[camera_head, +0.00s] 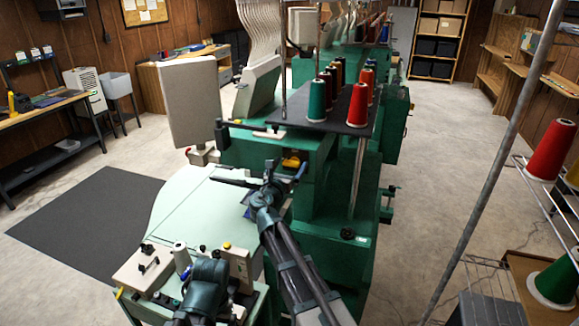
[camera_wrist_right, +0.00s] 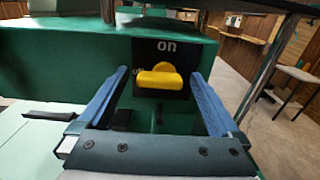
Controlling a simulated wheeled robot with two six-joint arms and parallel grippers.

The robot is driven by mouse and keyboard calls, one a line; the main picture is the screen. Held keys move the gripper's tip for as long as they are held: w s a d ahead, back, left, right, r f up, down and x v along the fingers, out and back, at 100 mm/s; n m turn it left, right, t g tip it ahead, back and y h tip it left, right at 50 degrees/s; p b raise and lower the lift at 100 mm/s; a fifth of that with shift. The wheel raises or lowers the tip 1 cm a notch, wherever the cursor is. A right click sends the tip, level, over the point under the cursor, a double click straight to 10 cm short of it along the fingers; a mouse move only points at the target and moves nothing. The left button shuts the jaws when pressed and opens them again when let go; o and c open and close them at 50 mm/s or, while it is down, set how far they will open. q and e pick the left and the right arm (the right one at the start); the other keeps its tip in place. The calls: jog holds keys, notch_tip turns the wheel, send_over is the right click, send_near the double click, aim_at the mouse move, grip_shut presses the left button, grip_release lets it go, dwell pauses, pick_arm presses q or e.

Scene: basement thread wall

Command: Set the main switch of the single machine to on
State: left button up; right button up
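The main switch is a yellow knob (camera_head: 291,162) on the green machine (camera_head: 235,145). In the right wrist view the knob (camera_wrist_right: 158,79) sits on a black plate (camera_wrist_right: 175,57), with "on" at the top and a partly covered "off" at the left. Its bar lies about level, with its left end at "off". My right gripper (camera_head: 262,174) is open in front of the switch. In the wrist view its blue fingers (camera_wrist_right: 160,75) stand left and right of the knob with gaps on both sides. A dark part of my left arm shows at the bottom; its fingers do not show.
A dark shelf with thread cones (camera_head: 316,101) juts out above the switch. A pale green tabletop (camera_head: 185,215) lies left of my right arm. A metal pole (camera_head: 495,150) and a wire rack with cones (camera_head: 550,140) stand at the right. The floor between is clear.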

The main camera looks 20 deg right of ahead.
jog(key=c, duration=1.3)
jog(key=shift+m, duration=0.3)
jog(key=m, duration=0.3)
jog(key=shift+m, duration=0.3)
jog(key=m, duration=0.4)
jog(key=shift+s+d+r+m, duration=0.1)
jog(key=shift+s+d+m, duration=0.05)
jog(key=shift+m, duration=0.15)
jog(key=m, duration=0.4)
jog(key=shift+s+d+m, duration=0.1)
jog(key=shift+m, duration=0.2)
jog(key=shift+d+m, duration=0.1)
jog(key=shift+m, duration=2.1)
jog(key=shift+s, duration=0.1)
